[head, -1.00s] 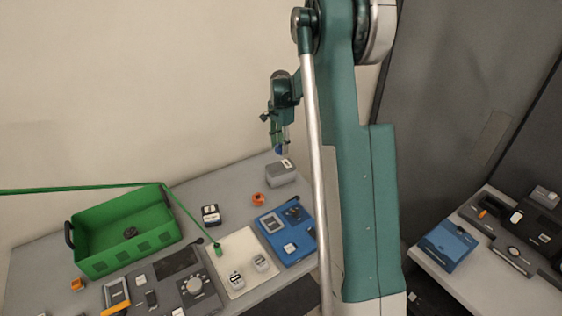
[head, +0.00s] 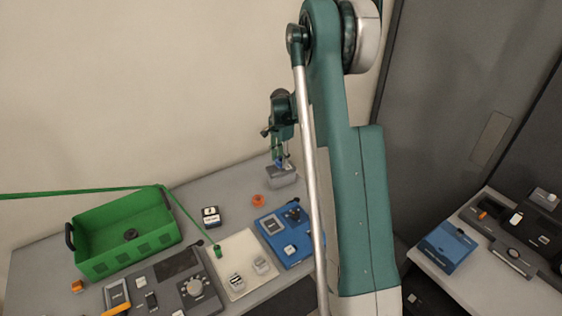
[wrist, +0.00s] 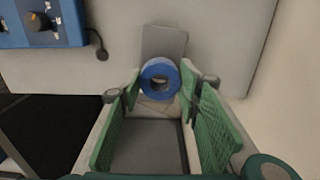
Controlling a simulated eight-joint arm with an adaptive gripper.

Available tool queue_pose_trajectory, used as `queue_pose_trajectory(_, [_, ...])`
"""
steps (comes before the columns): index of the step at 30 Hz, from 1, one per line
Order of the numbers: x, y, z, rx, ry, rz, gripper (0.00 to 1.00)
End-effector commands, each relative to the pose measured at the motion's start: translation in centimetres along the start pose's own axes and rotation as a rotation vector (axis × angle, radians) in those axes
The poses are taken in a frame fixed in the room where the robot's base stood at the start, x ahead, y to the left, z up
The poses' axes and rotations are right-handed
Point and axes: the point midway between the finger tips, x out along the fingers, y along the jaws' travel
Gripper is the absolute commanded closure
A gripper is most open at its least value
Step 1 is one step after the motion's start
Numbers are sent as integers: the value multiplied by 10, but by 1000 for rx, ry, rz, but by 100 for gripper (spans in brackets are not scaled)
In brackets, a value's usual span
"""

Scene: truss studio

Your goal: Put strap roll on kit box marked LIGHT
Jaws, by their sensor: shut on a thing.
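The strap roll is a blue ring (wrist: 160,79), held between the tips of the green fingers of my gripper (wrist: 158,84) in the wrist view. In the head view, my gripper (head: 281,160) points down at the back of the table, with a bit of blue at its tip. A grey kit box (head: 284,180) stands right there, below or just behind the tip. I cannot tell whether the roll touches it. Its lettering cannot be read now. A grey surface, probably this box (wrist: 164,40), shows behind the roll in the wrist view.
An orange ring (head: 258,200) lies left of the box. A blue panel (head: 283,248) is in front. A green crate (head: 153,244), a black-and-white block (head: 211,217) and a cream mat (head: 222,281) with small blocks are further left. The wall stands close behind.

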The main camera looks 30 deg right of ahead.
Motion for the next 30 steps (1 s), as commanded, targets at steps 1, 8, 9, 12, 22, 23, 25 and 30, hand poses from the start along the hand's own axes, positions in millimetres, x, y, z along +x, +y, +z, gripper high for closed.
queue_pose_trajectory(1, [5, 0, 0, 0, 0, 0, 76])
queue_pose_trajectory(8, [14, 0, 0, 0, 0, 0, 76])
queue_pose_trajectory(9, [14, 0, 0, 0, 0, 0, 76])
queue_pose_trajectory(12, [14, 0, 0, 0, 0, 0, 76])
queue_pose_trajectory(22, [17, 0, 0, 0, 0, 0, 53])
queue_pose_trajectory(23, [17, 0, 0, 0, 0, 0, 51])
queue_pose_trajectory(25, [17, 0, 0, 0, 0, 0, 51])
queue_pose_trajectory(30, [16, 0, 0, 0, 0, 0, 51])
